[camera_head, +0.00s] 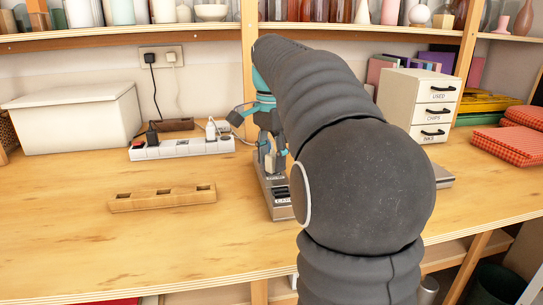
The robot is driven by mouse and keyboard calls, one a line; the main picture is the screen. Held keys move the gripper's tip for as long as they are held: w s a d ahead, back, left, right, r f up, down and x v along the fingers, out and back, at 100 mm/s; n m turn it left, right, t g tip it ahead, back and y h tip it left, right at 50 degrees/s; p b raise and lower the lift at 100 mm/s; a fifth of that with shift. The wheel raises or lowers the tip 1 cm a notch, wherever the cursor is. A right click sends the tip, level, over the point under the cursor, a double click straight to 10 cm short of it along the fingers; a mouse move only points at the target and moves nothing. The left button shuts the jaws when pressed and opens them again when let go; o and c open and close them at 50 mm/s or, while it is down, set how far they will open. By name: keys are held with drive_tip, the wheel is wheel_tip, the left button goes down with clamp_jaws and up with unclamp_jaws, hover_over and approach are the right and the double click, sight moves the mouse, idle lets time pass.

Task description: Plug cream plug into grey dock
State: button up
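The grey dock (279,205) is a long narrow block on the table, in the middle of the camera_head view, with dark slots along its top. My gripper (271,170) points down over the dock's far end. A small pale piece, which looks like the cream plug (272,163), shows between its fingers, and the fingers seem closed on it. Whether the plug touches the dock or sits in a slot is too small to tell. My arm hides the area right of the dock.
A white power strip (180,148) with a black plug (152,138) and a white plug (212,131) lies left of my gripper. A wooden block with slots (163,200) lies in front. A white box (75,118) and a drawer unit (418,100) stand behind. The front left table is clear.

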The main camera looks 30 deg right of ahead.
drive_tip(key=shift+r, duration=0.15)
wheel_tip(320, 180, up, 12)
idle(0.7)
idle(0.5)
